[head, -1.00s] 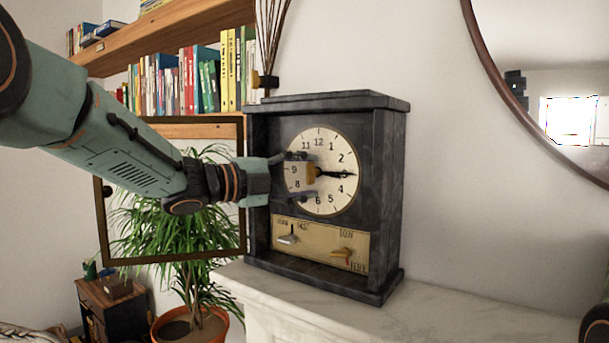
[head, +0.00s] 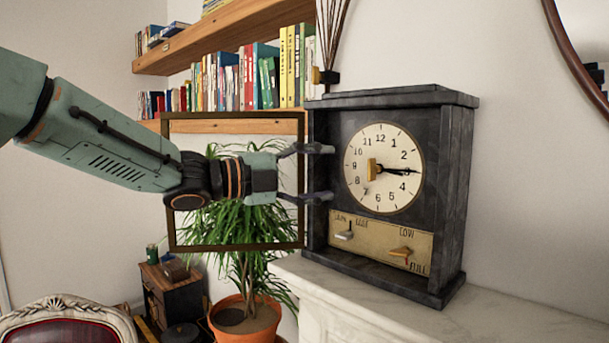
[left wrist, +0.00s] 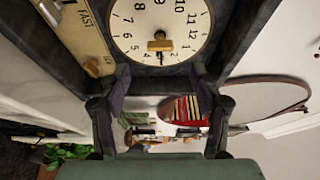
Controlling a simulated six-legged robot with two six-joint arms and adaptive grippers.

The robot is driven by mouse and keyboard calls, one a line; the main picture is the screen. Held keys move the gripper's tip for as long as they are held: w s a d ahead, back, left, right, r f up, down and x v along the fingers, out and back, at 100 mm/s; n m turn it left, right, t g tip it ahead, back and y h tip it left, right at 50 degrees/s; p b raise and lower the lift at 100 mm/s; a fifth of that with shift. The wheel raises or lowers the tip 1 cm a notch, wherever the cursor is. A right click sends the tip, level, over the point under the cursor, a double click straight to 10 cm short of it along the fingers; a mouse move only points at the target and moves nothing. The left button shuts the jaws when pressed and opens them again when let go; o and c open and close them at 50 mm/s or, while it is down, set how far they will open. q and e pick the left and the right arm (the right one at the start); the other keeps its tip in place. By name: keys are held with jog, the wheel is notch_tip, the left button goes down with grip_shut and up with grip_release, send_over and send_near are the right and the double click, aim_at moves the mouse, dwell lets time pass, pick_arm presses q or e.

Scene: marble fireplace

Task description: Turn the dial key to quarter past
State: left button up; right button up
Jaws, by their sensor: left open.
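The dark stone clock (head: 322,260) stands on the marble mantel. Its cream dial (head: 396,200) is marked 1 to 12, and the dark hand (head: 403,172) points at the 3. The yellow dial key (head: 372,172) sits near the dial's centre, with its bar upright. In the left wrist view the key (left wrist: 160,45) shows above the fingers with nothing around it. My left gripper (head: 328,172) is open and empty, left of the dial and apart from the key. My right gripper is not in view.
A framed glass panel (head: 169,215), seemingly the clock's open door, stands left of the clock behind my arm. Below the dial are a silver lever (head: 344,235) and a brass lever (head: 400,251). Mantel space (head: 500,318) right of the clock is clear.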

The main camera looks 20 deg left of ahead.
pick_arm(q)
jog(key=shift+v, duration=1.5)
jog(key=shift+d, duration=0.15)
